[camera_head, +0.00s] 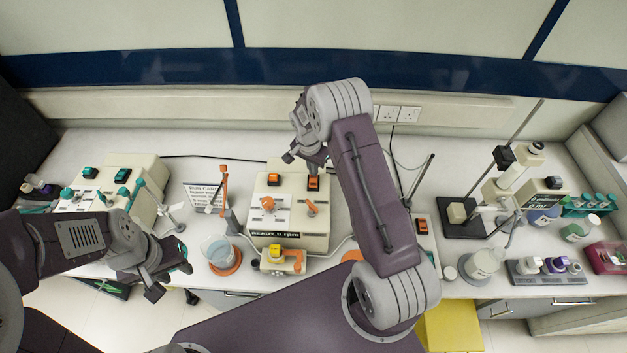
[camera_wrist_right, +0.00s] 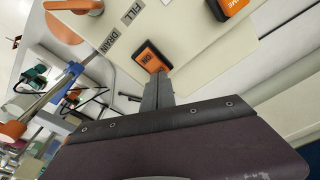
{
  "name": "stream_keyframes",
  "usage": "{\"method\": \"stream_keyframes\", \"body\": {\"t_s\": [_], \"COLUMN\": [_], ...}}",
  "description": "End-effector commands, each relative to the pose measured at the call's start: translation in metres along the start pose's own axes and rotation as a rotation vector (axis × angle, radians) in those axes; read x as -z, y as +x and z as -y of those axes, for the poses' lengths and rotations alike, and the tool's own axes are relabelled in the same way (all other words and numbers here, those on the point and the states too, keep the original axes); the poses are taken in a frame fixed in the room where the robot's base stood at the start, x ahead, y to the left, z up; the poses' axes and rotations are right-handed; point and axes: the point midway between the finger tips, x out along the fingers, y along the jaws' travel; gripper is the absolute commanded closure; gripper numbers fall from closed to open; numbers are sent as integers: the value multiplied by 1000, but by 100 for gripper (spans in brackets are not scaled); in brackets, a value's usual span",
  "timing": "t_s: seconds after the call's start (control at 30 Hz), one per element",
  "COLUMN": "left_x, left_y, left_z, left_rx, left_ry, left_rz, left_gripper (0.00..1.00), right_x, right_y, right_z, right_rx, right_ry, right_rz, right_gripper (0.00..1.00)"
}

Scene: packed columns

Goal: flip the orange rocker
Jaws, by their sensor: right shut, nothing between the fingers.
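A cream control box (camera_head: 318,243) stands mid-bench with two orange rockers on its sloped top. The left orange rocker (camera_head: 273,179) is in clear view. The right orange rocker (camera_head: 313,184) is just below my right gripper (camera_head: 312,168). In the right wrist view, this rocker (camera_wrist_right: 151,57) sits right at the shut, empty fingertips (camera_wrist_right: 160,78); I cannot tell whether they touch. The other rocker (camera_wrist_right: 230,5) is cut by the top edge there. My left gripper (camera_head: 169,279) is open and empty, low at the left, away from the box.
Two orange handles (camera_head: 267,203) (camera_head: 311,207) sit below the rockers. A beaker (camera_head: 216,250) and an orange-topped rod (camera_head: 223,180) stand left of the box. A cream box with green rockers (camera_head: 122,176) is farther left. Another orange rocker (camera_head: 421,226) shows right of my right arm.

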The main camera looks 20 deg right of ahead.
Motion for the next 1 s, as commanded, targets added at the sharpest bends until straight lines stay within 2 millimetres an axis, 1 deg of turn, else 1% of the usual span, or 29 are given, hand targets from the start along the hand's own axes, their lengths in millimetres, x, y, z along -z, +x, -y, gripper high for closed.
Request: {"method": "stream_keyframes", "body": {"t_s": [0.87,1.0], "left_x": [-1,-1], "left_y": [12,9], "left_z": [0,0], "left_rx": [0,0], "left_ry": [0,0], "left_rz": [0,0], "left_gripper": [64,64], "right_x": [-2,-2], "right_y": [14,10], "right_z": [0,0], "right_rx": [0,0], "right_ry": [0,0], "right_rz": [0,0], "right_gripper": [100,100]}}
